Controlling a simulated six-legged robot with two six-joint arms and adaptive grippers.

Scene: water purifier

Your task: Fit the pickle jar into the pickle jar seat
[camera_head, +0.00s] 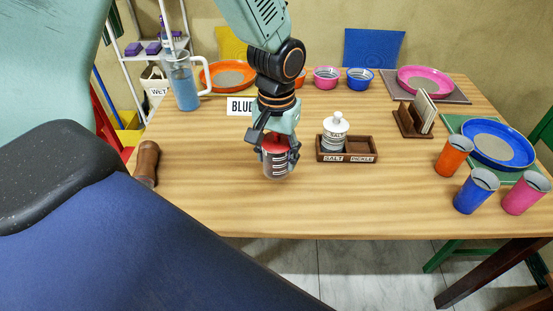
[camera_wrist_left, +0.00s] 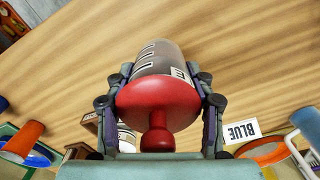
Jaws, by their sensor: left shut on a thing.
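The pickle jar (camera_head: 277,163) is a clear jar with a red knobbed lid. My left gripper (camera_head: 275,150) is shut on it from above, around the lid area. In the left wrist view the jar (camera_wrist_left: 158,85) sits between both fingers of my left gripper (camera_wrist_left: 160,100), its red lid towards the camera. I cannot tell whether the jar's base touches the table. The wooden holder (camera_head: 347,157) is just right of the jar, marked SALT and PICKLE. A white salt jar (camera_head: 334,132) stands in its left compartment. Its right pickle seat (camera_head: 361,146) looks empty. My right gripper is not seen.
A wooden grinder (camera_head: 147,162) lies at the left edge. A BLUE sign (camera_head: 241,106) and a blue pitcher (camera_head: 182,80) stand behind. A napkin holder (camera_head: 415,117) and an orange cup (camera_head: 453,156) are on the right. The front middle of the table (camera_head: 340,205) is clear.

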